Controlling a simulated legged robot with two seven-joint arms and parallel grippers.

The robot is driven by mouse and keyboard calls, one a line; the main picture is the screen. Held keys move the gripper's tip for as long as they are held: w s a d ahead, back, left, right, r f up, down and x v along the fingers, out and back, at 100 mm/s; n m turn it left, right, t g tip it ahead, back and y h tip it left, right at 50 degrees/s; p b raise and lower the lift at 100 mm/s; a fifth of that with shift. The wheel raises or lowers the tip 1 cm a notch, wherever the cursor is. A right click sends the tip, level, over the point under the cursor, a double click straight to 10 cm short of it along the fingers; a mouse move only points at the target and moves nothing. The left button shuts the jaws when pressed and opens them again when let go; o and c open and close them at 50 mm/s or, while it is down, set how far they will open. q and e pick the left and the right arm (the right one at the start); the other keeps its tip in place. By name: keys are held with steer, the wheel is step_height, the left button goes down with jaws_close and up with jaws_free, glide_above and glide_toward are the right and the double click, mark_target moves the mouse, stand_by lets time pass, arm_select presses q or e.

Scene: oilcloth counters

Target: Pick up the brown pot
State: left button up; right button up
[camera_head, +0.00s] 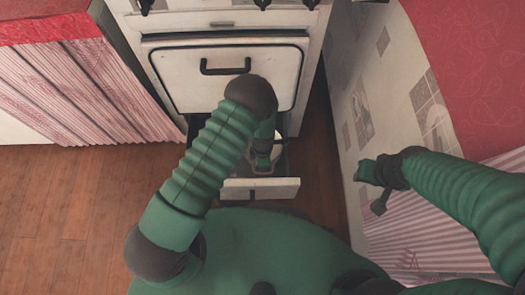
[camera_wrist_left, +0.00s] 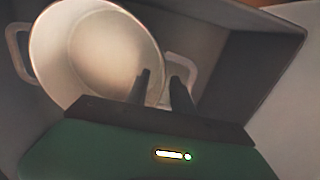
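A round pot with a pale cream-beige inside (camera_wrist_left: 90,50) and a loop handle on each side sits in the open drawer under the oven. In the head view it is mostly hidden behind my left arm. My left gripper (camera_wrist_left: 161,82) reaches down into the drawer, its two dark fingers apart at the pot's right rim, beside the right handle (camera_wrist_left: 181,66). One finger overlaps that handle in the picture; I cannot tell whether it touches. In the head view my left gripper (camera_head: 262,163) is small and dim. My right gripper (camera_head: 377,190) hangs by the right counter; its finger gap is unclear.
The drawer front (camera_head: 260,189) stands pulled out below the closed oven door (camera_head: 228,75). The drawer's grey walls (camera_wrist_left: 262,45) surround the pot. A counter with a striped curtain (camera_head: 85,88) is at left; a patterned counter side (camera_head: 375,90) is close at right. The wooden floor at left is clear.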

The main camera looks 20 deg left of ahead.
arm_select(q)
steer(key=shift+r, duration=0.1)
jaws_close()
stand_by(1.3)
